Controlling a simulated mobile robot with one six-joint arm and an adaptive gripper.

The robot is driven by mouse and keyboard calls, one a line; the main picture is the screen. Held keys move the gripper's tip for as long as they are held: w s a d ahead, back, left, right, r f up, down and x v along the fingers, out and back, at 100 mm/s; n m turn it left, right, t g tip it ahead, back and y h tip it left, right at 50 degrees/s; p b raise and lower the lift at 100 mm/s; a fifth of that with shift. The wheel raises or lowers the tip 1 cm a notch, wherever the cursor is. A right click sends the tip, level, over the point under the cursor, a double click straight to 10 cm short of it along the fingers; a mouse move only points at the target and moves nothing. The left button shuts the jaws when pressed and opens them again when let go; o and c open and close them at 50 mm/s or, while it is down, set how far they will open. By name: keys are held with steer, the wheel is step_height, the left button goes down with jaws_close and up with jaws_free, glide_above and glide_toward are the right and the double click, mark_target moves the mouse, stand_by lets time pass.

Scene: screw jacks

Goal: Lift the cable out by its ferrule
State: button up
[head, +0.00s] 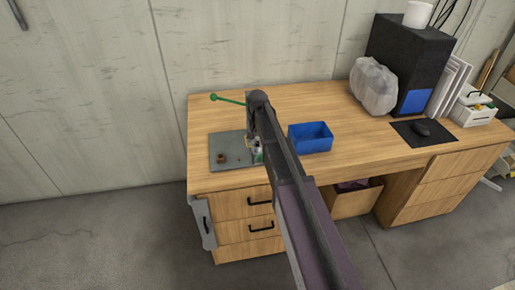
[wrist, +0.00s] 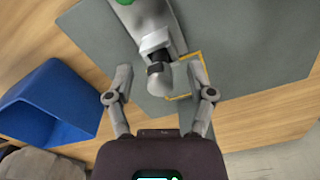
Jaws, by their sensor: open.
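In the wrist view my gripper (wrist: 159,68) is open, one finger on each side of the end of a grey bench device (wrist: 155,35). This end has a black band and a rounded grey tip (wrist: 160,82), which sits between the fingers with gaps on both sides. I cannot tell its height relative to the fingertips. A thin yellow line (wrist: 203,68) bends beside the tip, near the right finger; I cannot tell whether it is a cable or a marking. No ferrule can be clearly made out. In the head view my arm hides the gripper and most of the device.
A grey mat (head: 228,152) lies on the wooden desk (head: 225,108), with a small brown block (head: 222,157) on it.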

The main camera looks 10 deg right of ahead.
stand_by(0.5)
jaws_close()
